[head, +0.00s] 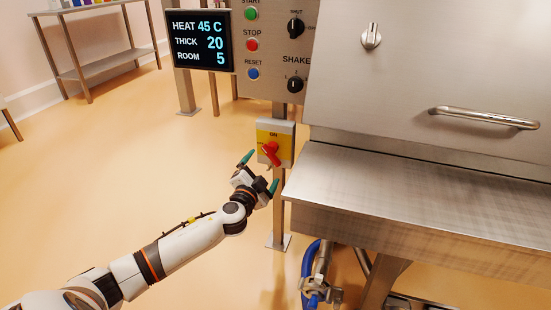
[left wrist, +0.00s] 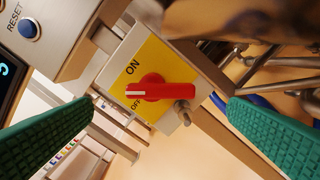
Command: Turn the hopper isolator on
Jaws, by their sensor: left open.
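The isolator (head: 288,135) is a grey box with a yellow plate on a post beside the hopper. Its red handle (head: 271,152) also shows in the left wrist view (left wrist: 170,91). There, the handle's white-marked end points left, between the ON and OFF labels and nearer OFF. My left gripper (head: 260,172) is open, its green fingers spread just in front of the isolator. My right gripper is out of view.
The hopper's steel ledge (head: 400,190) juts out close to the right of my left gripper. Above the isolator are the control panel (head: 270,60) and display (head: 199,41). A small metal piece (left wrist: 183,112) sits beside the handle.

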